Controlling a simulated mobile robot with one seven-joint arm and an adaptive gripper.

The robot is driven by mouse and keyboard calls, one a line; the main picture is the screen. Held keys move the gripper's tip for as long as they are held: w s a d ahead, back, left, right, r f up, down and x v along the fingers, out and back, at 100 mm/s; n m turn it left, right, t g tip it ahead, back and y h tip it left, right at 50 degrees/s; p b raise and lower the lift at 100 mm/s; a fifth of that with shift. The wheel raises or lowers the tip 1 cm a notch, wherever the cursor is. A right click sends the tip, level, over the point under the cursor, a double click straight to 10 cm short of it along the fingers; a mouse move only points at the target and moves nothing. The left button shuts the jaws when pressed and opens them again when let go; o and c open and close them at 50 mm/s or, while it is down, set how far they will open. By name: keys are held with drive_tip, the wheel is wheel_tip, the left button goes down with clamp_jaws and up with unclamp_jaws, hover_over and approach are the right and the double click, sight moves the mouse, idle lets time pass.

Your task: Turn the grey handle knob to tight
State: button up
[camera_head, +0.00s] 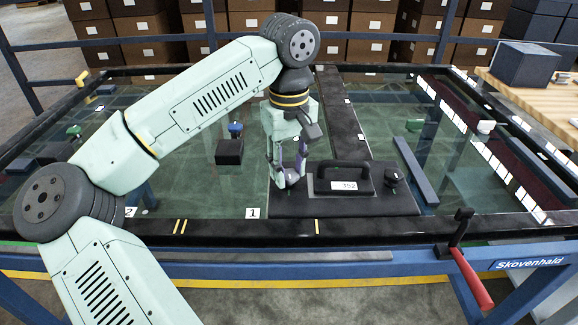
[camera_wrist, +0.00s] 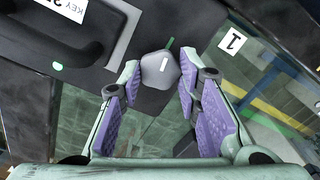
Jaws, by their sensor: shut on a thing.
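The grey handle knob (camera_wrist: 159,70) sits on the dark plate (camera_head: 345,202), to the left of the black carry handle (camera_head: 343,178) in the head view. It has a short white mark on its top, which points roughly toward a short green line (camera_wrist: 169,43) beside it. My gripper (camera_head: 289,174) reaches down over the knob from above. In the wrist view its two purple-padded fingers (camera_wrist: 161,80) are shut on the knob, one on each side. In the head view the fingers hide much of the knob.
A dark round knob (camera_head: 392,174) stands right of the carry handle. A black block with a blue top (camera_head: 230,150) is on the glass at left. A small green light (camera_wrist: 57,66) shows near the handle.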

sight(289, 173)
drive_tip(key=shift+m, duration=0.8)
drive_tip(key=o, duration=1.1)
drive_tip(key=shift+o, duration=0.2)
wheel_tip(289, 173, up, 12)
